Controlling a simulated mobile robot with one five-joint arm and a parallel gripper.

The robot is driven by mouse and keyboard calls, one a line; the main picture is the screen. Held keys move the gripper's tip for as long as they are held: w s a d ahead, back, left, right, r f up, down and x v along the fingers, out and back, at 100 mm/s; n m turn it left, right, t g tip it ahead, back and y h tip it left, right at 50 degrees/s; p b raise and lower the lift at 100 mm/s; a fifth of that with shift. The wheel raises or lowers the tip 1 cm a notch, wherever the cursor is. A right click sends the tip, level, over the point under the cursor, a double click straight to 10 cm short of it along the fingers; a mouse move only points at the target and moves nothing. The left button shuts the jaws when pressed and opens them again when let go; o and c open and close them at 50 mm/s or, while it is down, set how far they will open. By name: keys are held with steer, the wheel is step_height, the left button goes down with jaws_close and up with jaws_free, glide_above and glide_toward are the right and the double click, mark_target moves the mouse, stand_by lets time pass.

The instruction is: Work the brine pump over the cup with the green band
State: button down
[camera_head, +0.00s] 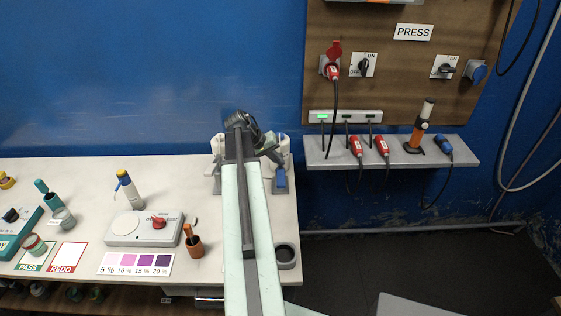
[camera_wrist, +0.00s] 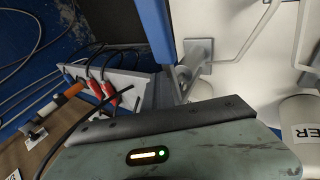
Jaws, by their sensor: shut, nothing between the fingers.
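My gripper (camera_head: 266,143) is at the far end of my outstretched arm, shut and empty, in front of the blue wall. It hangs over the back right of the bench, between two white containers in grey stands, the left container (camera_head: 216,146) and the right container (camera_head: 284,148). My arm hides most of this spot. A blue part (camera_head: 281,179) shows on the right stand. In the wrist view a white container (camera_wrist: 300,125) lettered "ER" stands at the right edge. I cannot make out which of these is the brine pump. No cup with a clear green band shows by my gripper.
The bench (camera_head: 90,175) carries a hotplate-like device (camera_head: 130,232), a squeeze bottle (camera_head: 129,190), a brown pot (camera_head: 194,245) and a red-and-green cup (camera_head: 33,245) at left. A grey shelf (camera_head: 320,155) with red plugs is on the right wall. A dark round holder (camera_head: 286,255) sits right of my arm.

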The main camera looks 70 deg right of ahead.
mark_target(279, 168)
steer(key=shift+s+a+f+b, duration=0.15)
steer(key=shift+a+f+b, duration=0.2)
steer(key=shift+f+b, duration=0.4)
steer(key=shift+s+a+f+b, duration=0.1)
steer(key=shift+a+f+b, duration=0.2)
steer(key=shift+f+b, duration=0.45)
stand_by(1.1)
stand_by(0.3)
steer(key=shift+w+d+r+p, duration=0.15)
steer(key=shift+d+r+p, duration=0.3)
steer(key=shift+r+p, duration=0.65)
steer(key=shift+w+d+r+p, duration=0.2)
steer(key=shift+d+r+p, duration=0.2)
steer(key=shift+r+p, duration=0.7)
steer(key=shift+w+d+r+p, duration=0.15)
steer(key=shift+d+r+p, duration=0.3)
steer(key=shift+r+p, duration=0.65)
steer(key=r+p, duration=0.1)
steer(key=d+r+p, duration=0.1)
steer(key=r+p, duration=0.2)
steer(key=shift+w+d+r+p, duration=0.25)
steer(key=shift+w+d+p, duration=0.1)
stand_by(0.6)
